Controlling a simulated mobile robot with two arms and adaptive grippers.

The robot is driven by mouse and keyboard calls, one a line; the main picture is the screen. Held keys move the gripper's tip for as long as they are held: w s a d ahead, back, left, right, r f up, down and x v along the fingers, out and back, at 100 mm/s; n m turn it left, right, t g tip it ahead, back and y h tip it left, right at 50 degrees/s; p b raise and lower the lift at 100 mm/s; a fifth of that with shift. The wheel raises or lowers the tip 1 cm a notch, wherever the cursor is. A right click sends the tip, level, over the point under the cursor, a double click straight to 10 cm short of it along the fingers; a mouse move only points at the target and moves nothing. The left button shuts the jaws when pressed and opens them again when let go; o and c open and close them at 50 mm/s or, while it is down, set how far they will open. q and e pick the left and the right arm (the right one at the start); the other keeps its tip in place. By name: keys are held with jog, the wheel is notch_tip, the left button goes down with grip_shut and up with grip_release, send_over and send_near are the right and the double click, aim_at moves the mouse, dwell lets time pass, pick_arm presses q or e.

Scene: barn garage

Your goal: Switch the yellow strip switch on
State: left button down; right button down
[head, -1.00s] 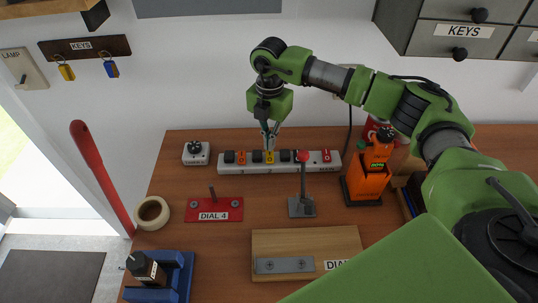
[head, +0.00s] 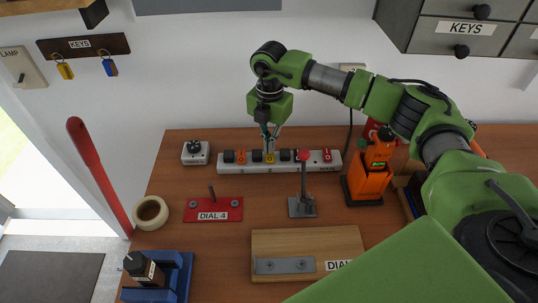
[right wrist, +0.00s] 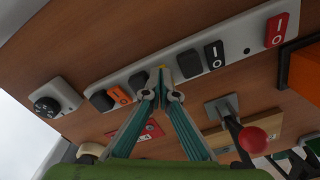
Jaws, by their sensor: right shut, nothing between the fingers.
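A white power strip (head: 228,168) lies along the back of the wooden table with several rocker switches, among them orange, yellow, black and red ones. The yellow switch (head: 270,158) is near the middle of the strip. My right gripper (head: 269,149) is shut and empty, pointing down with its tips right at the yellow switch. In the right wrist view, the fingertips (right wrist: 162,88) cover most of the yellow switch (right wrist: 161,67), with only a small yellow bit showing. Whether they touch it or which way it is tipped I cannot tell. My left gripper is not in view.
A red-knobbed lever (head: 303,156) stands just in front of the strip, right of my gripper. A small dial box (head: 195,153) sits left of the strip. An orange device (head: 367,183) stands to the right. The red DIAL 4 plate (head: 230,204) lies in front.

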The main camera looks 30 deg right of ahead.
jog(key=shift+s+f+b, duration=0.15)
jog(key=shift+f+b, duration=0.15)
jog(key=shift+f, duration=0.2)
jog(key=shift+r+p, duration=0.6)
jog(key=shift+r, duration=0.2)
jog(key=shift+r+p, duration=1.65)
jog(key=shift+r, duration=1.1)
jog(key=shift+f, duration=0.1)
